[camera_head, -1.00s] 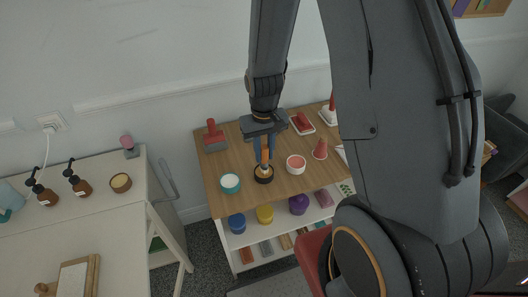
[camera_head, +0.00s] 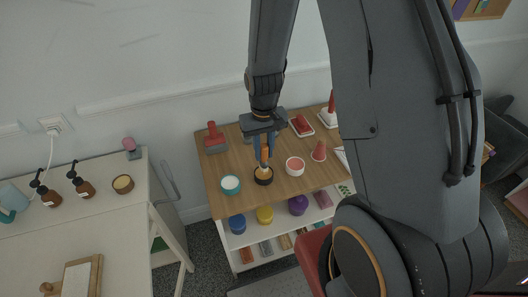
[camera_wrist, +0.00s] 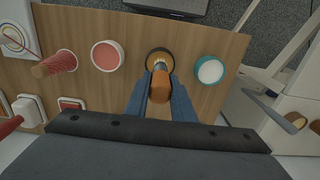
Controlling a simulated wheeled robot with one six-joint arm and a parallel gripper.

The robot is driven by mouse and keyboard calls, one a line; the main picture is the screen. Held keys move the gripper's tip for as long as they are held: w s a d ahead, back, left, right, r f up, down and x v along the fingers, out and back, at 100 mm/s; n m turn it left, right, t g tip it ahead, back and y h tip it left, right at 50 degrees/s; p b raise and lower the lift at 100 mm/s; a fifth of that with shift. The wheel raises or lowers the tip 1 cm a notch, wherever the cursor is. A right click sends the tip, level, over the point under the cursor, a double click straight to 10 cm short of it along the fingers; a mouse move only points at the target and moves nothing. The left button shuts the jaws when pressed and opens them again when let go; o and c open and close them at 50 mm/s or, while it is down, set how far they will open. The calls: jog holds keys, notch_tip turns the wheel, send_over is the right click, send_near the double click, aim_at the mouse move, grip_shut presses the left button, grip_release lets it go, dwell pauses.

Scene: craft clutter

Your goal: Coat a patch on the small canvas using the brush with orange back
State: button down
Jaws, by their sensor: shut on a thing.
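The brush with the orange back (camera_wrist: 159,88) stands between the two fingers of my gripper (camera_wrist: 160,92), which is shut on it. My gripper (camera_head: 264,157) points down over the wooden table in the head view. The brush's lower end is at a dark pot (camera_wrist: 160,55) with a yellowish inside, also seen in the head view (camera_head: 263,181). I cannot tell whether the brush touches the paint. A pale panel on a wooden board (camera_head: 80,278) lies on the white table at lower left; I cannot tell if it is the small canvas.
A red cone (camera_head: 319,151), a red-handled tool (camera_head: 214,138) and red trays (camera_head: 301,125) share the wooden top (camera_head: 215,170). Dark-topped bottles (camera_head: 80,185) stand on the white table.

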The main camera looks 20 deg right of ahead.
jog(key=shift+r+p, duration=1.8)
jog(key=shift+r, duration=0.85)
jog(key=shift+f, duration=0.1)
